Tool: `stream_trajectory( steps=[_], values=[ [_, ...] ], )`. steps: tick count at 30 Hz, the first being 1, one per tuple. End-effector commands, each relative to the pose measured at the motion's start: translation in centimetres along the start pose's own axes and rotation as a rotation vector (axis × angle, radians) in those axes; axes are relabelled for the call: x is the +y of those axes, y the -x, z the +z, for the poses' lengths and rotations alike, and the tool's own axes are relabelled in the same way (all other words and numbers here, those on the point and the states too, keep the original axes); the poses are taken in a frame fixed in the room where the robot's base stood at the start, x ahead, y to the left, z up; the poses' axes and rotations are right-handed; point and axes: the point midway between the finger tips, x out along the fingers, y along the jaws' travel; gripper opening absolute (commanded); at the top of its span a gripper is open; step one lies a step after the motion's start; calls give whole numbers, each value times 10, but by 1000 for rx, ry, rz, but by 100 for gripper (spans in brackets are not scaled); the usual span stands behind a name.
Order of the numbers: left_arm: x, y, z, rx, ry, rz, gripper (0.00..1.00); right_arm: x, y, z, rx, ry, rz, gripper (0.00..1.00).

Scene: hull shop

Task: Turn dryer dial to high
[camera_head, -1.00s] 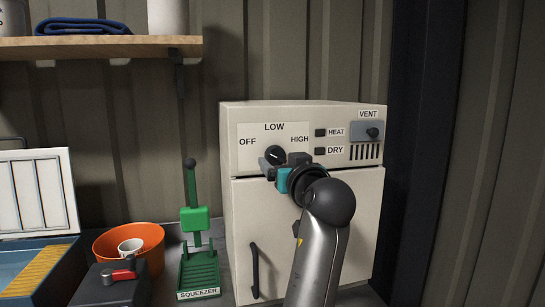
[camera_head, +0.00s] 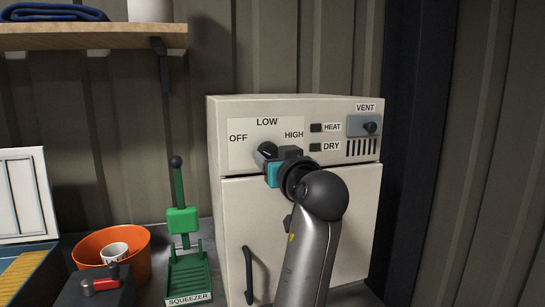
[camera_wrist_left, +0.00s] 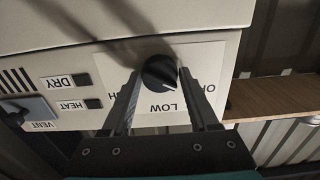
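The dryer (camera_head: 300,225) is a cream box with a black round dial (camera_head: 268,149) on its white panel, marked OFF, LOW and HIGH. The dial also shows in the left wrist view (camera_wrist_left: 160,71), where its pale mark points between LOW and OFF. My left gripper (camera_head: 265,155) is at the dial, in front of the panel. In the left wrist view its two dark fingers (camera_wrist_left: 159,76) stand open, one on each side of the dial, with narrow gaps showing. The gripper partly hides the dial in the head view. My right gripper is not in view.
The vent switch (camera_head: 369,125) and the HEAT and DRY buttons (camera_head: 315,147) are to the dial's right. A door handle (camera_head: 249,275) is below. A green squeezer (camera_head: 183,220), an orange bowl (camera_head: 140,262) and a shelf (camera_head: 95,38) are at the left.

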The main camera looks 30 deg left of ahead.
Motion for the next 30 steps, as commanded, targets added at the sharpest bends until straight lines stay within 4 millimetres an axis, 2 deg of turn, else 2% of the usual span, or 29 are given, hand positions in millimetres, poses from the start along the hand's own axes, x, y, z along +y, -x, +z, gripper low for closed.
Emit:
stream_trajectory(
  steps=[2,15,23,30],
  values=[
    [0,0,0,0,0,0,50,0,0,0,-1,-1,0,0],
    [0,0,0,0,0,-1,2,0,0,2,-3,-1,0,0],
    [0,0,-2,1,-29,0,2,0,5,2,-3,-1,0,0],
    [0,0,-4,0,-155,0,2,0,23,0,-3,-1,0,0]
  ],
)
